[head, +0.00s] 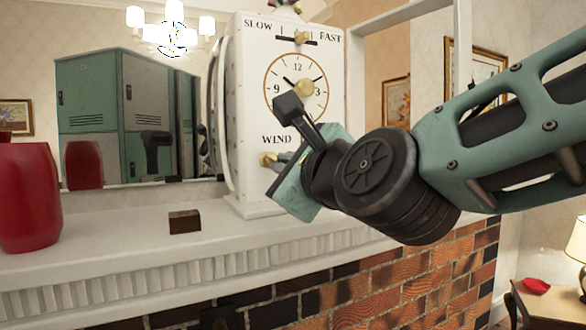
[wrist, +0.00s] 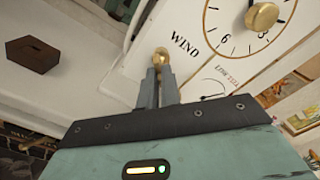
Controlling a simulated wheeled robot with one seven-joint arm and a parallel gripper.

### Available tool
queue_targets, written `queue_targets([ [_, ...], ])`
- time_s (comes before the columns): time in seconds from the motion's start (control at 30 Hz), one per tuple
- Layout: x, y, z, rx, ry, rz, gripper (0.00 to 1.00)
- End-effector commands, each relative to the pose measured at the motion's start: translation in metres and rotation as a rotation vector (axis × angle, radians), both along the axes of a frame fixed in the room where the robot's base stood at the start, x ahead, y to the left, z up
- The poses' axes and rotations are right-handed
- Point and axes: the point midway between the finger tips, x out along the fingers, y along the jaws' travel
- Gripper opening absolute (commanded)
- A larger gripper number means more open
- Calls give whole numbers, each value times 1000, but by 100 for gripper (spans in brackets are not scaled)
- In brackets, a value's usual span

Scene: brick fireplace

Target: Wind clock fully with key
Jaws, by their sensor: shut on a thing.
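The white clock (head: 248,120) stands on the mantel, with a round dial, a SLOW–FAST slider (head: 301,38) above it and the word WIND below it. The brass key (head: 267,158) is at the clock front just below WIND, and it also shows in the wrist view (wrist: 161,57). My gripper (head: 283,160) is at the front of the clock, its two fingers closed on the key. In the wrist view the fingertips (wrist: 160,75) meet around the key's brass end. How deep the key sits in the clock is hidden.
A small dark brown box (head: 184,221) lies on the white mantel (head: 120,235) left of the clock. A red vase (head: 28,200) stands at the far left. A mirror (head: 140,60) is behind. The mantel between box and vase is clear.

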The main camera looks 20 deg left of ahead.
Motion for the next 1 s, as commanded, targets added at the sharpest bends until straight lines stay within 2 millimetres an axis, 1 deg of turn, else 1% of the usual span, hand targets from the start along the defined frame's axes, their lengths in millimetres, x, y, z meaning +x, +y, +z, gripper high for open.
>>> queue_targets([
  [0.03, 2, -1, -9, 11, 28, -2, 0],
  [0.3, 1, 0, -8, 85, 119, -1, 0],
  [0.73, 1, 0, -9, 102, 142, 0, 0],
  [1.0, 1, 0, -11, 193, 247, -1, 0],
])
